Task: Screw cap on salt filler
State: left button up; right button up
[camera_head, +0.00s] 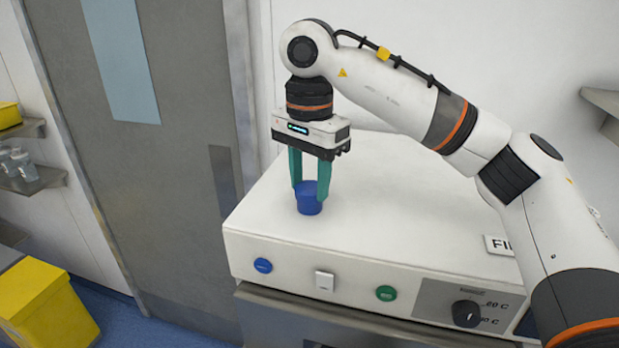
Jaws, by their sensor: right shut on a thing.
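A blue cap (309,202) is at the left part of the top of a white machine (400,215). My right gripper (310,186) points straight down from above. Its two green fingers are shut on the blue cap, one on each side. Whether the cap touches the opening under it, and whether it is threaded on, I cannot tell. The filler neck below the cap is hidden. My left gripper is not in view.
The machine's front has a blue button (263,266), a white switch (324,281), a green button (386,293) and a black knob (466,314). A grey door (165,190) stands behind at the left. A yellow bin (45,305) is at the lower left. The machine's top is otherwise mostly clear.

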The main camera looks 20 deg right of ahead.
jog(key=shift+m, duration=0.8)
jog(key=shift+m, duration=1.8)
jog(key=shift+m, duration=0.6)
jog(key=shift+m+b, duration=0.35)
jog(key=shift+m, duration=0.75)
